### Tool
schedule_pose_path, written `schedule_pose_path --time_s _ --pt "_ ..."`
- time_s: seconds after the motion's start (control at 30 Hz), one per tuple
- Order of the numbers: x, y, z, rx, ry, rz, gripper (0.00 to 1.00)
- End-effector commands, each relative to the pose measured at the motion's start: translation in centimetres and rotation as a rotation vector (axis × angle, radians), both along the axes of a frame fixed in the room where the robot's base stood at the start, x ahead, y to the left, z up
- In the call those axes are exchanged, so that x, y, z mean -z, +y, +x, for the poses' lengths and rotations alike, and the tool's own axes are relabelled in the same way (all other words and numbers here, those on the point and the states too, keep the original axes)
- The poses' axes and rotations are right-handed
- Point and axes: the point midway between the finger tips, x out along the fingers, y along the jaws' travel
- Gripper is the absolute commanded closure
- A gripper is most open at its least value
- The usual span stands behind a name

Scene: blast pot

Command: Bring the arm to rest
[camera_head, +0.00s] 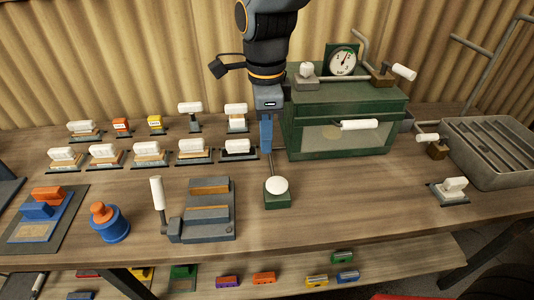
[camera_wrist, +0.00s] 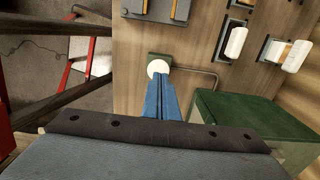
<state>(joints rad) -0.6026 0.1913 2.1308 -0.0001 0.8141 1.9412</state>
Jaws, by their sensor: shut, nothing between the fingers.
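My arm hangs down from the top of the head view. My gripper (camera_head: 266,146) points down with its blue fingers shut and empty, in front of the left end of the green box (camera_head: 345,140). A white round knob on a small green block (camera_head: 277,199) stands on the bench below and nearer. In the wrist view, the shut fingertips (camera_wrist: 163,78) show just beside the white knob (camera_wrist: 158,67) in the picture. I cannot tell whether they touch it.
A round gauge (camera_head: 342,62) and white-handled levers sit on the green box. Rows of white-handled blocks stand left on the wooden bench (camera_head: 330,195). A grey lever fixture (camera_head: 205,212) is left of the knob, a metal tray (camera_head: 490,150) far right.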

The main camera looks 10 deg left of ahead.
Motion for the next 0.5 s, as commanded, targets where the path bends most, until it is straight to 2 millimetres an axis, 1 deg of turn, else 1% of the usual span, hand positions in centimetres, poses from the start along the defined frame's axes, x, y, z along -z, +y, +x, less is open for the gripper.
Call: schedule_pose_path --time_s 0.13,0.5 --pt "-0.58 -0.01 -0.03 0.000 0.001 0.000 1.00" --pt "-0.62 0.01 -0.04 0.000 0.000 0.000 1.00"
